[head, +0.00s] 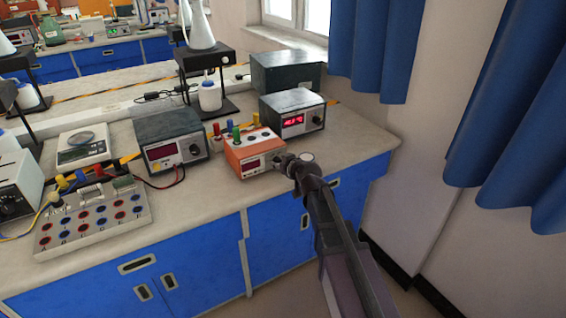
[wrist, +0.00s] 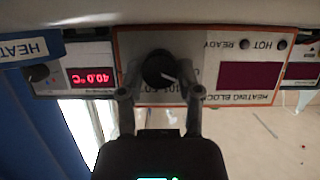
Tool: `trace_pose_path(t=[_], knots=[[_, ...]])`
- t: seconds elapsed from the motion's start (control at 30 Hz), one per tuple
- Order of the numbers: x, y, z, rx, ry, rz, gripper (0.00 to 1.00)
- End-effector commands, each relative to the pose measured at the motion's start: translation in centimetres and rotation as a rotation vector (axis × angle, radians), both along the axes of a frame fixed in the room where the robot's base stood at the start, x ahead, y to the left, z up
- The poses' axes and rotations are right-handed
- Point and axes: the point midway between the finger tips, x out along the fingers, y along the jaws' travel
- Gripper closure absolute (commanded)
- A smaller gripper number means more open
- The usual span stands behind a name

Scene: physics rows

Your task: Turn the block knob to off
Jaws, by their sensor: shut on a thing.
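The heating block (head: 255,155) is an orange-fronted unit with coloured posts on top, near the bench's front edge. In the wrist view, which is upside down, its panel (wrist: 208,45) shows a dark display and the labels "HEATING BLOCK", "READY" and "HOT". Its round black knob (wrist: 158,68) has a white pointer line slanting to the picture's lower right. My gripper (wrist: 158,91) has one finger on each side of the knob and is shut on it. In the head view my gripper (head: 285,161) reaches the block's right front, hiding the knob.
A grey unit with a lit red display (head: 293,122) stands behind and to the right. Another dark unit (head: 170,140) stands to the left, with a balance (head: 84,147) and a socket board (head: 92,217) further left. Bare bench top (head: 350,135) lies to the right.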

Motion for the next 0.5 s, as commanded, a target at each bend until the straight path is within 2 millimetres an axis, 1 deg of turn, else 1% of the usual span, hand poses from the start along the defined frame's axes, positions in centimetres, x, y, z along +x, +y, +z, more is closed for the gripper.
trace_pose_path(t=[0.2,0.5], knots=[[0.22,0.1,-0.02,-0.102,-0.069,-0.001,1.0],[0.25,0.11,0.03,-0.152,-0.103,-0.002,1.0]])
